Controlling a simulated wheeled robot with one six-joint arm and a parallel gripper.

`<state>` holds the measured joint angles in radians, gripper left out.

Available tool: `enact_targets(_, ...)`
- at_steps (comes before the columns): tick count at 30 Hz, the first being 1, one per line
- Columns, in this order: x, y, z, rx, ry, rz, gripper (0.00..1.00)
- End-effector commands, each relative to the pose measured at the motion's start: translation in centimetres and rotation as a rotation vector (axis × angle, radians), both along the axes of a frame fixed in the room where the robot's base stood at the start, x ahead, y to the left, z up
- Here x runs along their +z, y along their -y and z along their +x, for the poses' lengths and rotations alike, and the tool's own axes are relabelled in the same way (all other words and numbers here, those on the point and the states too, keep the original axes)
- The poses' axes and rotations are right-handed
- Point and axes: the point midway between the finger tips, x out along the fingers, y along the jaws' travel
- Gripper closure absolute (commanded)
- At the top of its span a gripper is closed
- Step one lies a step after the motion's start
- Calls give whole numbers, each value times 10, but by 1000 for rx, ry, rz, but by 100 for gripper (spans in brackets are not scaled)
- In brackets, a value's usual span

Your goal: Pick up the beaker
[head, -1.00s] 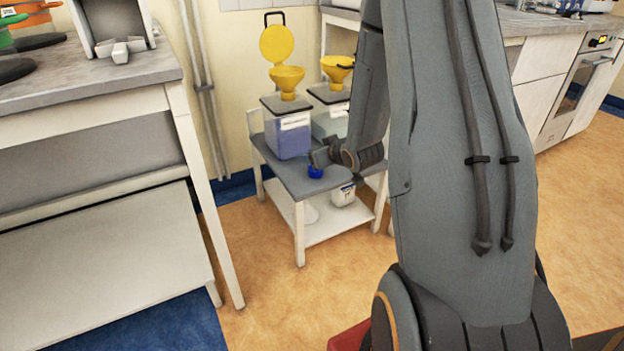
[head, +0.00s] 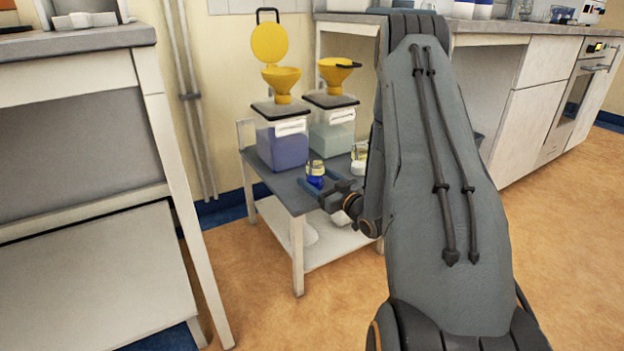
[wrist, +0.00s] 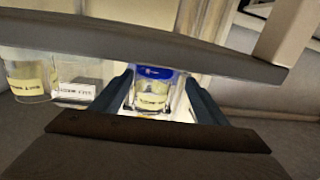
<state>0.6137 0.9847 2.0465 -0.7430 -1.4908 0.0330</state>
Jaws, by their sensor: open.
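The beaker (head: 315,174) is a small clear vessel with blue at its bottom and a yellow label. It stands upright on the grey top of a low white table (head: 283,190), near the front edge. The wrist view shows my gripper (wrist: 158,82) with a finger on either side of the beaker. Whether they touch it is unclear.
A square container with violet contents (head: 282,150) and a yellow funnel stands behind the beaker. A paler container (head: 332,137) stands beside it. A small labelled jar (head: 359,160) is to the right. The wrist view shows two labelled vessels (wrist: 78,78) at left.

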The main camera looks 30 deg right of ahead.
Motion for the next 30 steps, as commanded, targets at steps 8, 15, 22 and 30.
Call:
enact_targets(8, 0, 5, 20, -8, 1, -2, 32)
enact_targets(15, -1, 1, 53, -5, 0, -1, 32)
enact_targets(22, 2, -1, 61, -4, -2, 0, 32)
enact_targets(30, 1, -1, 61, -4, -2, 0, 65)
